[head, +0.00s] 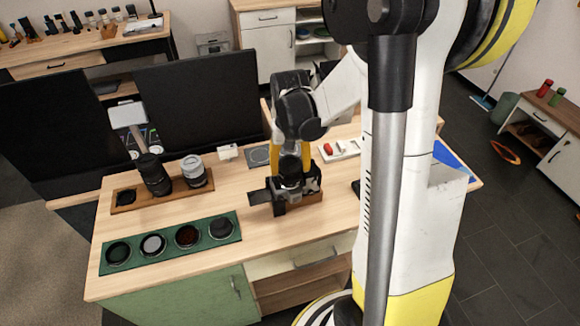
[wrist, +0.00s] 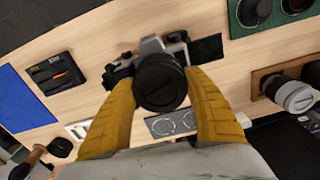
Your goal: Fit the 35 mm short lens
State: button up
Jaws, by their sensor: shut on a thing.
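My gripper (head: 291,162) points down over the camera body (head: 283,200) near the middle of the table. Its yellow fingers are shut on a short black lens (head: 291,172). In the wrist view, my gripper (wrist: 161,76) has one finger on each side of the lens (wrist: 160,88), whose dark round end faces me. The silver and black camera body (wrist: 122,70) lies directly beyond the lens, in line with it. The lens hides the mount, so I cannot tell whether the two touch or are locked.
A wooden tray (head: 133,206) holds a tall black lens (head: 153,174) and a grey-white lens (head: 194,171). A green tray (head: 165,225) holds several round pieces. A grey pad with circles (wrist: 172,123) lies near the camera. Dark monitors (head: 200,97) stand behind. The front right tabletop is fairly clear.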

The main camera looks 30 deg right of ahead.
jog(key=shift+f, duration=0.1)
jog(key=m, duration=0.3)
jog(key=shift+b, duration=0.4)
jog(key=o, duration=1.6)
jog(key=shift+r+p, duration=2.6)
jog(key=shift+r, duration=1)
